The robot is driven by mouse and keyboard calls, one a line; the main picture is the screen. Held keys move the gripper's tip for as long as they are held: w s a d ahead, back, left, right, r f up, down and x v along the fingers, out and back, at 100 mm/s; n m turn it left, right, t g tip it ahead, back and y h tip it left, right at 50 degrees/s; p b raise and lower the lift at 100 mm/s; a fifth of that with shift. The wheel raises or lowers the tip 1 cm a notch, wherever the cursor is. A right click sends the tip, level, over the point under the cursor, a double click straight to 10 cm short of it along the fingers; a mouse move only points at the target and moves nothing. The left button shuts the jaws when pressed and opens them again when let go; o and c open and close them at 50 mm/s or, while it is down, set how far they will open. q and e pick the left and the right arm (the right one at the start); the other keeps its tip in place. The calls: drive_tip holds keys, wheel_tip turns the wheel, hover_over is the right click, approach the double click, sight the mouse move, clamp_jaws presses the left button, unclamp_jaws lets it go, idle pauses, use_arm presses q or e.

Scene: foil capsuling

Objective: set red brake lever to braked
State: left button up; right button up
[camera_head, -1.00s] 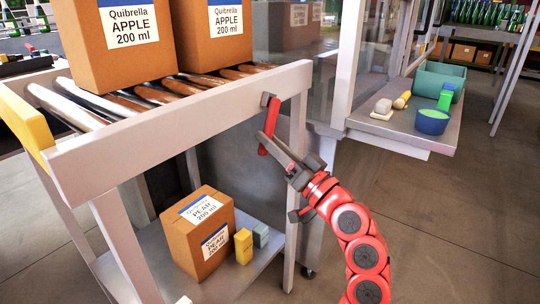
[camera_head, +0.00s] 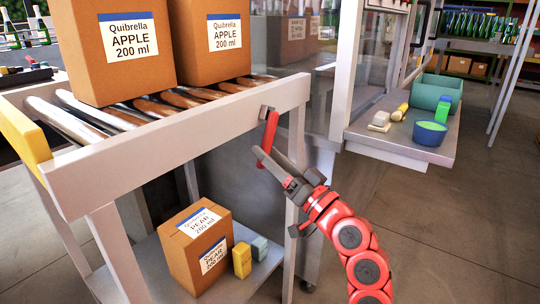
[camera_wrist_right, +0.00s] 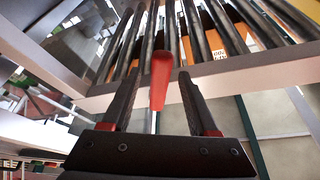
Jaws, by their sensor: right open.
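The red brake lever (camera_head: 271,130) hangs from a dark pivot block on the end of the roller conveyor's white frame (camera_head: 180,138). It slants down and slightly left. My right gripper (camera_head: 266,154) is at the lever's lower part, with its jaws open. In the right wrist view the lever (camera_wrist_right: 160,76) stands between the two dark fingers of the right gripper (camera_wrist_right: 157,82), with gaps on both sides. Whether either finger touches it cannot be told. My left gripper is not in view.
Two apple cartons (camera_head: 124,48) stand on the conveyor rollers. A pear carton (camera_head: 196,245) and a yellow block (camera_head: 242,260) sit on the shelf below. At right, a grey side table (camera_head: 395,143) holds a blue bowl (camera_head: 429,133) and a teal bin (camera_head: 433,92). Open floor lies at right.

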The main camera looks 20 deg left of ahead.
drive_tip(key=p+v, duration=0.2)
drive_tip(key=v, duration=1.5)
drive_tip(key=shift+p, duration=0.4)
drive_tip(key=shift+f+t, duration=0.15)
drive_tip(key=shift+t, duration=0.15)
